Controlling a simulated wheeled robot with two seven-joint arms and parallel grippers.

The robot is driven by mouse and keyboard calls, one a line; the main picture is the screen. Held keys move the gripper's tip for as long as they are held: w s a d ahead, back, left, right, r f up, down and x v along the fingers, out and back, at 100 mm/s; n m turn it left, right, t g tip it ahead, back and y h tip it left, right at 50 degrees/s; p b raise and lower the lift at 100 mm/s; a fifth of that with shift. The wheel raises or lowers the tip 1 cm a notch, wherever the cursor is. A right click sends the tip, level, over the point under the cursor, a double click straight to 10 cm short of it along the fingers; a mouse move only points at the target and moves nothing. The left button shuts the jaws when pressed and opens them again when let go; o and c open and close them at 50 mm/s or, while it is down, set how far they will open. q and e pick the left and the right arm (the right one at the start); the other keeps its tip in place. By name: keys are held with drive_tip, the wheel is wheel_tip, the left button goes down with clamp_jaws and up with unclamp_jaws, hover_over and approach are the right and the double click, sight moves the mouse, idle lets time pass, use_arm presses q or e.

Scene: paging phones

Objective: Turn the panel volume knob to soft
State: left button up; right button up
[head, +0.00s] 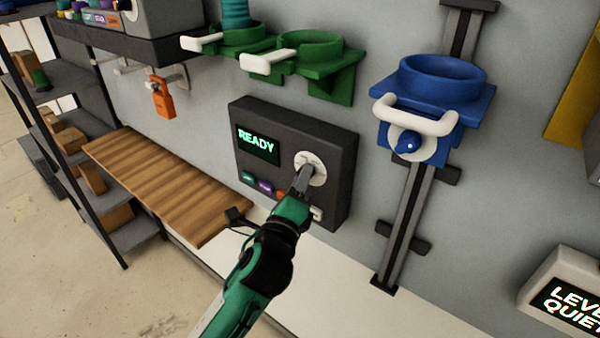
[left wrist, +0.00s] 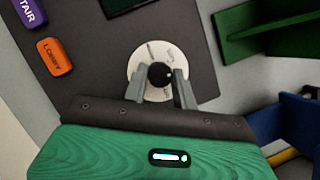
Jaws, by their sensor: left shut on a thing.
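The dark wall panel (head: 338,145) carries a lit screen reading READY (head: 258,145) and a pale round dial plate (head: 318,168). In the left wrist view a black volume knob (left wrist: 158,75) sits at the middle of the dial plate (left wrist: 143,57), with a small light mark on its right side. My left gripper (head: 304,180) reaches the dial from below. In the left wrist view its two grey fingers (left wrist: 160,85) stand on either side of the knob, shut on it. The dial's lettering is too small to read. My right gripper is not in view.
Coloured buttons sit low on the panel, among them an orange LOBBY button (left wrist: 55,57) and a purple one (left wrist: 29,13). A wooden shelf (head: 165,185) is to the left. Green ring holders (head: 310,50) are above, and a blue holder (head: 440,85) on a rail is to the right.

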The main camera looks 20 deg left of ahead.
use_arm(q)
drive_tip(key=shift+r+n+g+y+p, duration=0.1)
drive_tip(key=shift+n+g+y+p, duration=0.3)
drive_tip(key=shift+n+p, duration=0.95)
drive_tip(key=shift+r+n+g+y+p, duration=0.1)
drive_tip(key=shift+n+g+p, duration=0.65)
drive_tip(key=shift+n+p, duration=0.6)
drive_tip(key=shift+r+n+g+y+p, duration=0.15)
drive_tip(key=shift+n+g+p, duration=0.4)
drive_tip(key=shift+n+p, duration=0.8)
drive_tip(key=shift+f+n+b, duration=0.1)
drive_tip(key=shift+n+b, duration=0.2)
drive_tip(key=shift+n, duration=0.15)
drive_tip(key=o, duration=1)
drive_tip(key=shift+c, duration=0.2)
